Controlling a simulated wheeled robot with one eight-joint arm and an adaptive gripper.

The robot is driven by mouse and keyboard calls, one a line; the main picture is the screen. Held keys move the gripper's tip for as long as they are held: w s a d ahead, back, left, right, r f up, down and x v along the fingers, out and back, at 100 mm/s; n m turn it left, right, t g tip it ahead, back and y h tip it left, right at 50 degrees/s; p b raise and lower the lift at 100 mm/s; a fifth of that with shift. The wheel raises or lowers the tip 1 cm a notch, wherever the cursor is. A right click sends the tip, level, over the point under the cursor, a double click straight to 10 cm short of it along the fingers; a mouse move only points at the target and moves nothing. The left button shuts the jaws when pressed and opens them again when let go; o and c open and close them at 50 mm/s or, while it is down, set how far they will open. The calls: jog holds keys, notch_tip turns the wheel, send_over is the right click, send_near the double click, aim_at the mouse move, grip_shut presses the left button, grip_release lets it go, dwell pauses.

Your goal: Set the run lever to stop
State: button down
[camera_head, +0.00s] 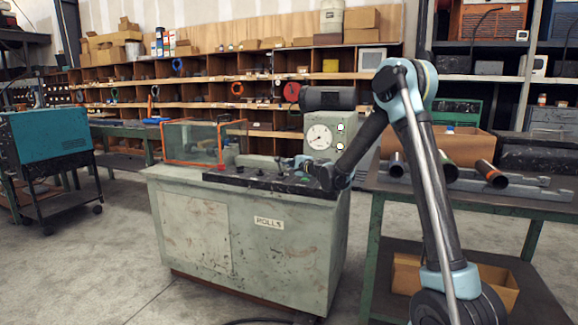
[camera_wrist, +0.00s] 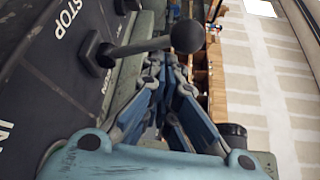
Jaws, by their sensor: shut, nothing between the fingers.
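The lever (camera_wrist: 140,47) is a grey rod with a dark ball knob (camera_wrist: 187,37) in the wrist view. It comes out of a square dark base on the black panel (camera_wrist: 55,80), below and right of the white STOP label (camera_wrist: 70,16). The rod points right across the picture. My gripper (camera_wrist: 165,70) is shut and empty, its blue fingers just below the rod and knob; I cannot tell whether they touch it. In the head view my gripper (camera_head: 300,163) is low over the black panel (camera_head: 235,177) on the cabinet, and the lever cannot be made out.
The pale green cabinet (camera_head: 250,240) bears a clear box with orange edges (camera_head: 190,142) at left and a round dial (camera_head: 319,137) behind my gripper. A bench (camera_head: 400,185) with pipes stands at right. Part of another label (camera_wrist: 5,135) shows on the panel.

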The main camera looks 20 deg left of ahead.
jog(key=shift+s+a, duration=0.1)
jog(key=shift+s, duration=0.1)
dwell(0.5)
jog(key=w, duration=0.1)
jog(key=w+d+r, duration=0.1)
jog(key=w, duration=0.2)
jog(key=shift+d+r, duration=0.25)
send_over(305, 183)
notch_tip(305, 183, down, 2)
jog(key=shift+f, duration=0.1)
